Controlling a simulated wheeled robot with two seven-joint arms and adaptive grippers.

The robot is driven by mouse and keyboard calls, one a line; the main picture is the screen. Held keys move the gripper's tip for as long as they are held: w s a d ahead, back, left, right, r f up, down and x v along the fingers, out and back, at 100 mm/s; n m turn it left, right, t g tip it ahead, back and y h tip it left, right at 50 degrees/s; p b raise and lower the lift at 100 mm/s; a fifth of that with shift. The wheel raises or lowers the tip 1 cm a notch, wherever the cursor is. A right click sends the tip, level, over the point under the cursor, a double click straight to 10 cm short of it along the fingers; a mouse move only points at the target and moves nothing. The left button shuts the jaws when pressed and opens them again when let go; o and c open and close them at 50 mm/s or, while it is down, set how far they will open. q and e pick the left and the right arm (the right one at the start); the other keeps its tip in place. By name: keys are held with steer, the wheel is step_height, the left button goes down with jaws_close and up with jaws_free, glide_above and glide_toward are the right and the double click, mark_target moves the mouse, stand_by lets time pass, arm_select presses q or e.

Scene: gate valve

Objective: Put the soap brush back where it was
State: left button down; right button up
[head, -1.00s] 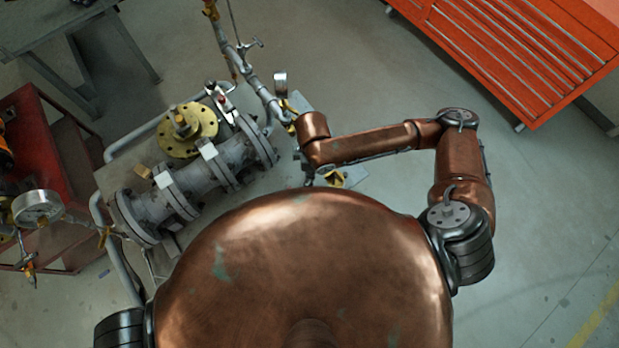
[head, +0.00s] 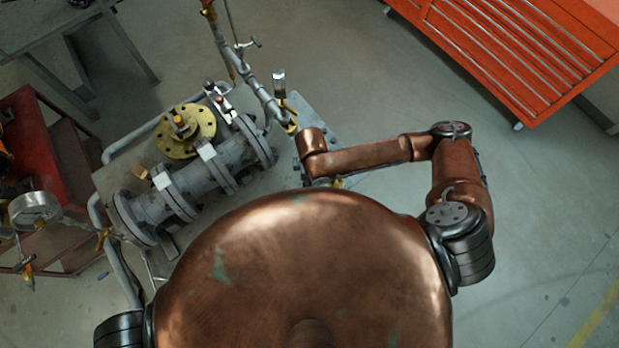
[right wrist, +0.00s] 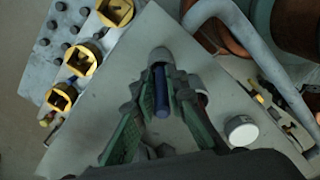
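In the right wrist view my right gripper (right wrist: 166,92) has green-padded fingers. They close around a slim blue handle (right wrist: 161,92), which I take to be the soap brush. The gripper is over the grey table top (right wrist: 215,80) of the valve stand. A white round thing (right wrist: 241,130) is at the lower right of the fingers, apart from them. In the head view my own body hides the right gripper and the brush. My left gripper is out of view.
Several yellow square fittings (right wrist: 82,60) line the left edge in the right wrist view; a grey pipe (right wrist: 235,20) crosses the upper right. In the head view the flanged valve pipe (head: 190,185) fills the stand's middle. A red tool cabinet (head: 510,50) stands at the upper right.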

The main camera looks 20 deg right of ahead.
steer(key=o, duration=0.4)
steer(key=shift+c, duration=0.2)
steer(key=shift+r, duration=0.1)
step_height(320, 180, up, 12)
steer(key=shift+p, duration=0.4)
